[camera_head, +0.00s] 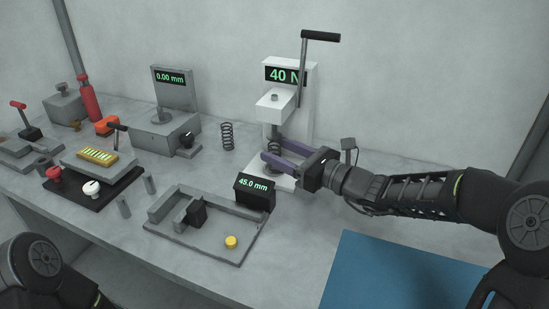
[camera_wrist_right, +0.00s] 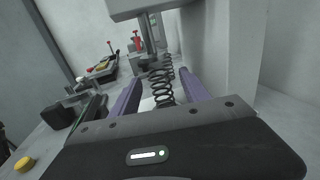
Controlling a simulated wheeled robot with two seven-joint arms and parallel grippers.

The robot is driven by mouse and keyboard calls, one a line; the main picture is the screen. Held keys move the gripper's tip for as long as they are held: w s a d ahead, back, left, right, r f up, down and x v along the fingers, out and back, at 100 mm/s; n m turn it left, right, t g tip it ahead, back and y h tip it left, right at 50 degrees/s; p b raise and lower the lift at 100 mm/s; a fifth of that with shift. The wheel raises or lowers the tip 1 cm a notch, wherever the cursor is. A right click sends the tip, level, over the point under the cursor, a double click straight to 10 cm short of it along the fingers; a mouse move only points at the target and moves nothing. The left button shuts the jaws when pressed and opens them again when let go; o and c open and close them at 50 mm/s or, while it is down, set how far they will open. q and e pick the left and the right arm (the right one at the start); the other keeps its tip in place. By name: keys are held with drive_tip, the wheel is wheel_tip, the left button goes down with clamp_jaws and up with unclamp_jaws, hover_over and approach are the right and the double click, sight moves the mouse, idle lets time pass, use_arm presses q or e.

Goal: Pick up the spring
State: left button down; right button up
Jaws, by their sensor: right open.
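One dark coil spring (camera_head: 275,131) stands upright under the head of the white press (camera_head: 290,78), its lower part hidden by my gripper. A second, similar spring (camera_head: 227,136) stands upright on the table left of the press. My right gripper (camera_head: 271,150) reaches in from the right with its purple fingers open. In the right wrist view the near spring (camera_wrist_right: 160,87) shows between the two fingers, with a gap on both sides. The far spring (camera_wrist_right: 169,67) is just behind it. My left gripper is out of the picture.
The press display reads 40 N, and its lever (camera_head: 320,37) rises above. A grey tray (camera_head: 190,245) with a 45.0 mm display and a yellow button lies in front. A 0.00 mm gauge (camera_head: 175,100) stands left. A blue mat (camera_head: 390,270) lies at front right.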

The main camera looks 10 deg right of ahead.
drive_tip(key=shift+x, duration=1.15)
drive_tip(key=shift+c, duration=0.3)
clamp_jaws()
